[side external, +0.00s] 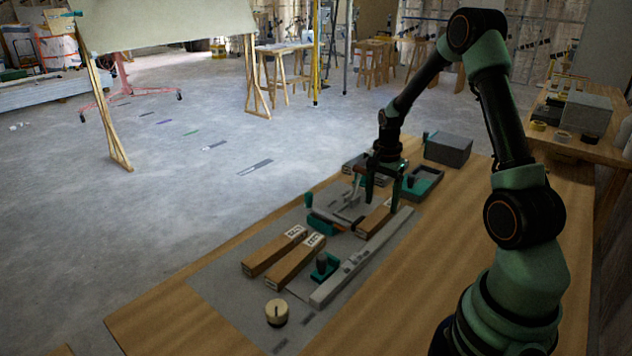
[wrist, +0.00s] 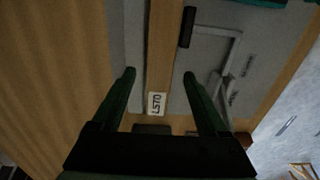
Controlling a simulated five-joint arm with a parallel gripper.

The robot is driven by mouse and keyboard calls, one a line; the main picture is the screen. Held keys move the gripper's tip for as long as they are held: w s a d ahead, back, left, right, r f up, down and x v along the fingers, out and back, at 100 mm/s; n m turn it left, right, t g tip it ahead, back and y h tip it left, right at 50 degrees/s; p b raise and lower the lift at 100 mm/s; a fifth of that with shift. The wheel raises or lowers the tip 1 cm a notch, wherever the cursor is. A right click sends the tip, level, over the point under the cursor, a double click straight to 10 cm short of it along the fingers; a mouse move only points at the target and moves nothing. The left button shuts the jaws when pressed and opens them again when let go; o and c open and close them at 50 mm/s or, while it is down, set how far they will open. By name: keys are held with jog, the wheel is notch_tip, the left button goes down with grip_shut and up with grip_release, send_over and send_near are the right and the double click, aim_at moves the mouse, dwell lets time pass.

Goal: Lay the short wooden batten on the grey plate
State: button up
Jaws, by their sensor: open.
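My gripper (side external: 383,195) is open and points down over a wooden batten (side external: 373,219), with nothing between its fingers. In the wrist view the batten (wrist: 161,50) runs between the two fingertips (wrist: 159,74), with a white label near its close end. The gripper hides part of this batten in the side view. Two more labelled battens (side external: 275,250) (side external: 296,262) lie side by side to the left. A flat grey surface (side external: 225,285) lies under these things on the wooden table. I cannot tell for certain which piece is the grey plate.
A long grey bar (side external: 362,258) lies beside the battens. A grey tool with a dark handle (wrist: 187,27) is right of the batten.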

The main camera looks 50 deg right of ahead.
aim_at(380, 212)
notch_tip(380, 212, up, 9)
jog(key=a+r+n+t, duration=0.2)
jog(key=a+r+n, duration=0.6)
jog(key=a, duration=0.4)
jog(key=s+a+r+n+t, duration=0.1)
jog(key=s+a+n, duration=0.2)
jog(key=a+n, duration=0.2)
jog(key=s+a+r+n+t, duration=0.2)
jog(key=a+n, duration=0.3)
jog(key=a, duration=0.3)
jog(key=shift+s+t, duration=0.3)
jog(key=shift+s, duration=0.15)
